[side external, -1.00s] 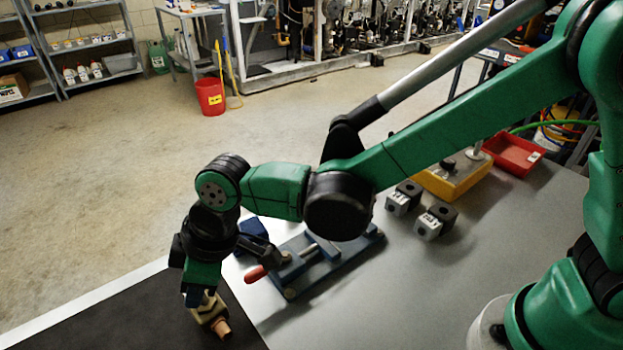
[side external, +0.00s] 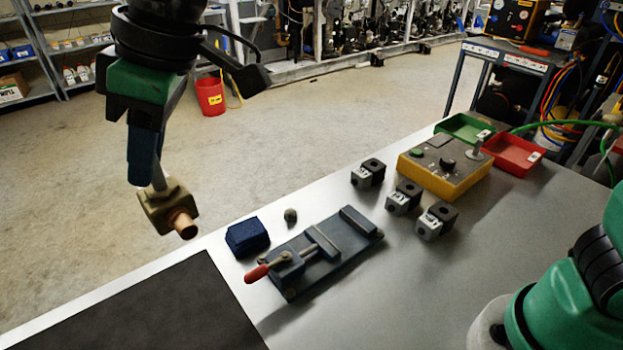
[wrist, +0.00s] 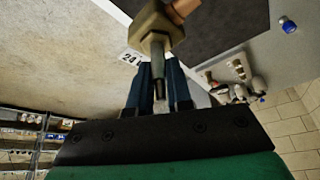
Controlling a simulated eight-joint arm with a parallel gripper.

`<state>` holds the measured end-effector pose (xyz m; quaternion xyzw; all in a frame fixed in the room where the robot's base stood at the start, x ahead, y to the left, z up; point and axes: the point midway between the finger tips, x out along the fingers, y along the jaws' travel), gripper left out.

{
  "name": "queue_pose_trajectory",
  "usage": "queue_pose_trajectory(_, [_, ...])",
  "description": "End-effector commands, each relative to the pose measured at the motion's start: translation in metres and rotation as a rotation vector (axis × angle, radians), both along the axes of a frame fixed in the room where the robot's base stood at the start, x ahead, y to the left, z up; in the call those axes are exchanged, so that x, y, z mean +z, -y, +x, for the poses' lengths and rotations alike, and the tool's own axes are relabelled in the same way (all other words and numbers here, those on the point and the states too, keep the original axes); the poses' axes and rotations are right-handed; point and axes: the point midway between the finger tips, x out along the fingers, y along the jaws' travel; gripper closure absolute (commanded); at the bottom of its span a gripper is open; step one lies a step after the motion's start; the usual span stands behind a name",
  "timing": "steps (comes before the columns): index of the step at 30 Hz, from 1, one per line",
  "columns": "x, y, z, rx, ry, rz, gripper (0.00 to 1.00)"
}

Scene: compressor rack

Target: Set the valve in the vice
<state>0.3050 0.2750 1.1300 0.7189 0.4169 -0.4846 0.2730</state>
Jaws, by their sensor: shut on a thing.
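The valve (side external: 160,208) is a brass body with a copper stub and a thin grey stem. My gripper (side external: 150,180) is shut on it by the stem, with the body hanging below the blue fingers. The valve is in the air, at the left of the side view, with the copper stub pointing down and right. In the wrist view, the valve (wrist: 154,32) sits beyond the fingertips. The vice (side external: 340,250) is a blue-grey clamp with a red handle on the bench, empty, right of and below the valve in the side view.
A dark mat (side external: 150,310) lies on the bench at front left. A blue block (side external: 247,237) and a small dark knob (side external: 290,215) are beside the vice. Several grey and black blocks (side external: 403,198), a yellow control box (side external: 440,172), and green and red trays (side external: 513,155) stand farther back.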

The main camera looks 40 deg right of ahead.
Motion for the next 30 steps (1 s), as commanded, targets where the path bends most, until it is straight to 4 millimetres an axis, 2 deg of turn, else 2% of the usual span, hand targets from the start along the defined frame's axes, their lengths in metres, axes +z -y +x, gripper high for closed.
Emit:
queue_pose_trajectory(5, [-0.021, 0.051, 0.021, -0.036, -0.002, -0.009, 1.0])
queue_pose_trajectory(8, [-0.043, 0.095, 0.029, -0.057, -0.004, -0.013, 1.0])
queue_pose_trajectory(12, [-0.073, 0.154, 0.025, -0.08, -0.003, -0.013, 1.0])
queue_pose_trajectory(16, [-0.096, 0.195, 0.013, -0.095, 0.002, -0.008, 1.0])
queue_pose_trajectory(21, [-0.113, 0.221, -0.001, -0.104, 0.009, -0.004, 1.0])
queue_pose_trajectory(30, [-0.135, 0.226, -0.004, -0.101, 0.011, -0.003, 1.0])
